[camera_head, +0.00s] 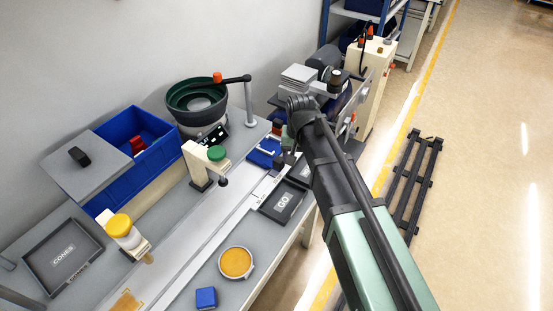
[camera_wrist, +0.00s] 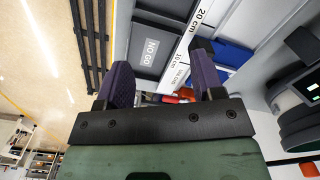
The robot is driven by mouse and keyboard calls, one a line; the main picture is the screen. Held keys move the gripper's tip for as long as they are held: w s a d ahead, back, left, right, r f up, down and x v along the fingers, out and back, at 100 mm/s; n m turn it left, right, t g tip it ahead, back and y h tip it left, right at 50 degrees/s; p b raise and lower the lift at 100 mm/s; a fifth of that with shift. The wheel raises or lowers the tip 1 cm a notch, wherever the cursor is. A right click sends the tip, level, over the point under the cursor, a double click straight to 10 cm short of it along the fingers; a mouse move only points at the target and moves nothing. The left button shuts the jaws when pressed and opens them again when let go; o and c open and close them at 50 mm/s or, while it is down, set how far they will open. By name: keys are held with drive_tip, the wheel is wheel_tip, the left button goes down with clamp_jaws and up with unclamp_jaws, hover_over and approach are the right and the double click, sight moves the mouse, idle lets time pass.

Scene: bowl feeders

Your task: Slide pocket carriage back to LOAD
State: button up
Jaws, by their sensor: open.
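A blue piece with a pale bar (camera_head: 264,152) sits beside the pale ruled track (camera_head: 236,215) near the middle of the bench; it may be the pocket carriage, but I cannot tell for sure. My gripper (camera_head: 284,150) is just right of it, partly hidden by my arm. In the wrist view my gripper (camera_wrist: 160,84) is open, its two dark purple fingers apart with nothing held between them. Blue surfaces (camera_wrist: 232,54) show behind and right of the right finger, next to the track scale (camera_wrist: 194,28) marked in centimetres. The LOAD mark is not clearly readable.
A GO tray (camera_head: 283,202) and a NO GO tray (camera_wrist: 152,46) lie along the bench edge. A round orange-filled dish (camera_head: 235,263) sits in front.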

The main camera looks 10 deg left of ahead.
sight(279, 159)
drive_tip(key=w+a+m, duration=0.1)
drive_tip(key=w+a, duration=0.2)
drive_tip(key=w+a+m, duration=0.1)
drive_tip(key=w+a, duration=0.2)
drive_tip(key=a, duration=0.1)
drive_tip(key=shift+w+a, duration=0.25)
drive_tip(key=shift+w, duration=0.05)
drive_tip(key=shift+w+d+m, duration=0.2)
drive_tip(key=shift+m, duration=1)
drive_tip(key=shift+s+d+m, duration=0.25)
drive_tip(key=shift+s+m, duration=0.1)
drive_tip(key=shift+m, duration=0.25)
wheel_tip(279, 159, down, 11)
drive_tip(key=b, duration=1.1)
drive_tip(key=shift+r, duration=0.1)
clamp_jaws()
